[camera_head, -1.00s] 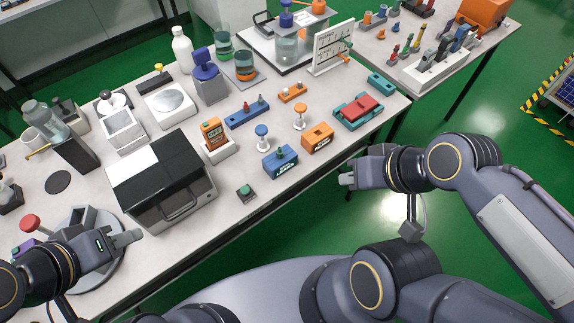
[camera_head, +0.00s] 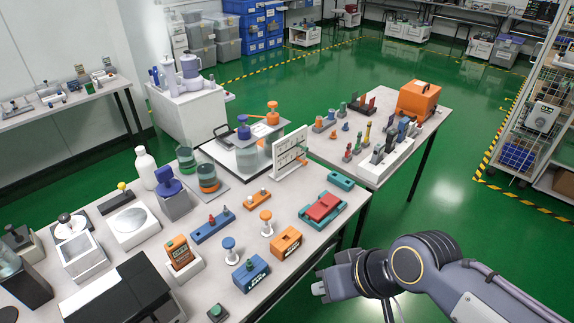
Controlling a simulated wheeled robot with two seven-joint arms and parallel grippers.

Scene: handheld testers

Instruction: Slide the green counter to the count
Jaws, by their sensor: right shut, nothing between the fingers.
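A white upright board (camera_head: 284,155) with dark markings stands near the table's far right edge. A small green piece (camera_head: 299,143) shows at its right side, with an orange piece (camera_head: 302,161) below it. They look like sliding counters, but the markings are too small to read. My right gripper (camera_head: 319,288) is shut and empty. It is off the table's front right edge, well in front of the board and apart from it. My left gripper is not in view.
A second table (camera_head: 371,173) adjoins behind.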

